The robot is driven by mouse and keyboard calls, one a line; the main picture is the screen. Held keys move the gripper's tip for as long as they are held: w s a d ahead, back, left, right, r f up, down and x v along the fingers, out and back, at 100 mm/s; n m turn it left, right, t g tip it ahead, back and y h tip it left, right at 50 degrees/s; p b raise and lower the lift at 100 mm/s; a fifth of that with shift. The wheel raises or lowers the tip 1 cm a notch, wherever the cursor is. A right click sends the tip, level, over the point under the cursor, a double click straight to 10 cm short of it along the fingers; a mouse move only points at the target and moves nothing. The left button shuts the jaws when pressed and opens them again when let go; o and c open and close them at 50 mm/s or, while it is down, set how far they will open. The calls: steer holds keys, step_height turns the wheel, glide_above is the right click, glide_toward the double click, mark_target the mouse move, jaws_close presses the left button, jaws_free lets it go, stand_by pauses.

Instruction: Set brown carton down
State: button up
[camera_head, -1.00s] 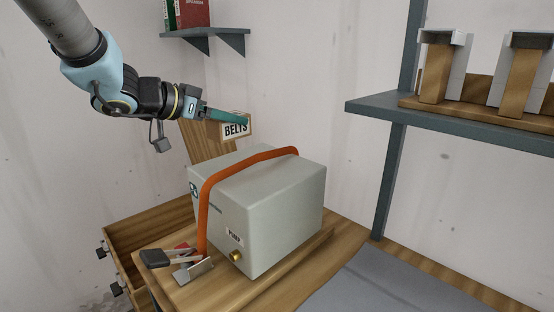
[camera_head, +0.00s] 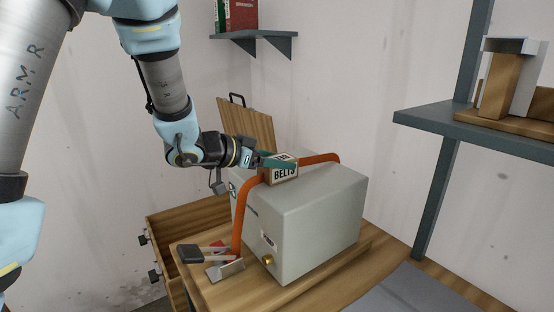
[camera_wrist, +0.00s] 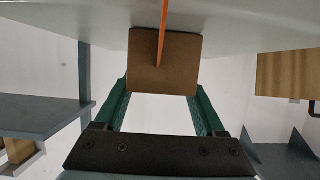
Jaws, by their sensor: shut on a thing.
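The small brown carton (camera_head: 284,171) has a white label reading "BELTS". My gripper (camera_head: 270,160) is shut on it, with its green fingers on either side. In the head view the carton overlaps the top of the grey pump box (camera_head: 315,225) near the orange strap (camera_head: 237,224). I cannot tell whether it touches either. The wrist view shows a plain brown face of the carton (camera_wrist: 150,65) between the fingers, with a thin orange strip across it. The pump box's pale surface (camera_wrist: 60,14) fills the top of that view.
The pump box stands on a wooden worktop (camera_head: 235,293). Shelves hang at the back (camera_head: 254,36) and right (camera_head: 470,130).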

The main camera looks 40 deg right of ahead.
steer(key=shift+f, duration=0.1)
steer(key=o, duration=1.4)
steer(key=shift+a+r, duration=0.1)
steer(key=shift+r, duration=0.1)
steer(key=b+v, duration=0.1)
steer(key=v, duration=1.1)
steer(key=shift+b, duration=0.35)
